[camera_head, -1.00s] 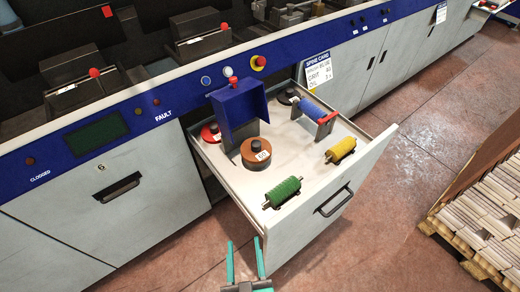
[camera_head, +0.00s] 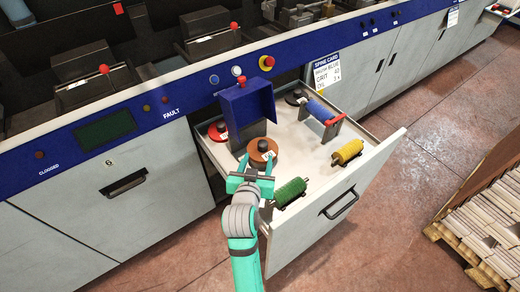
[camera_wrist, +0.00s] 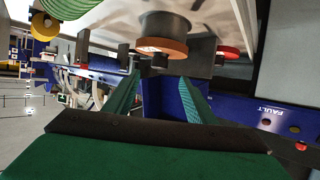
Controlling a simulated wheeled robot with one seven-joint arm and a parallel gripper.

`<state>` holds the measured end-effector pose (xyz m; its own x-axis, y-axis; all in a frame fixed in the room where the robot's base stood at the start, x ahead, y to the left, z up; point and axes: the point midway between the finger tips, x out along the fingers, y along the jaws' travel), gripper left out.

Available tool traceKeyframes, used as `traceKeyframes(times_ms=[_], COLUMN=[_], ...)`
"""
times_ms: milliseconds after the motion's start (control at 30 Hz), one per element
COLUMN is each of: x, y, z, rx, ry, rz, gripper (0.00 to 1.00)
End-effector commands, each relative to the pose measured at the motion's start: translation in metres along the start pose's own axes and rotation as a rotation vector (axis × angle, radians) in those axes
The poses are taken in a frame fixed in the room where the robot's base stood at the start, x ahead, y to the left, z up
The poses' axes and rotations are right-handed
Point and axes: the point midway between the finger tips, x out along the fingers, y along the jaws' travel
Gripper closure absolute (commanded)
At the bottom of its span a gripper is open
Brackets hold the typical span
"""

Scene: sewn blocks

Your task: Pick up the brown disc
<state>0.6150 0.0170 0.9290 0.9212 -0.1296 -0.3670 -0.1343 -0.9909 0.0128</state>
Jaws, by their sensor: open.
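The brown disc (camera_head: 264,156) lies in the open drawer, beside the blue upright bracket (camera_head: 246,108), with a dark knob on top. My gripper (camera_head: 257,165) is open and empty at the disc's near side, its fingers pointing toward it and partly covering it. In the wrist view the brown disc (camera_wrist: 162,46) shows beyond and above the open fingers (camera_wrist: 160,85), with a grey cylindrical part next to its brown rim. I cannot tell whether a finger touches it.
The drawer (camera_head: 312,152) also holds a green roller (camera_head: 290,191), a yellow roller (camera_head: 347,152), a blue roller (camera_head: 320,112), a red disc (camera_head: 217,132) and a dark disc (camera_head: 295,97). The blue bracket stands close behind the brown disc. A pallet of paper stacks (camera_head: 480,215) is at the right.

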Motion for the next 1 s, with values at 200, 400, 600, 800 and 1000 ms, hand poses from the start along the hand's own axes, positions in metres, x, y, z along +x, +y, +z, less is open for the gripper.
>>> traceKeyframes(times_ms=[200,400,600,800,1000], x=[0.022,0.050,0.062,0.087,0.109], y=[0.006,0.006,0.006,0.003,0.003], z=[-0.002,-0.002,-0.002,-0.004,-0.004], rx=[0.023,0.021,0.021,0.022,0.021], ry=[-0.019,-0.018,-0.017,-0.017,-0.017], rz=[0.018,0.017,0.016,0.016,0.016], gripper=[0.50,0.50,0.50,0.50,0.50])
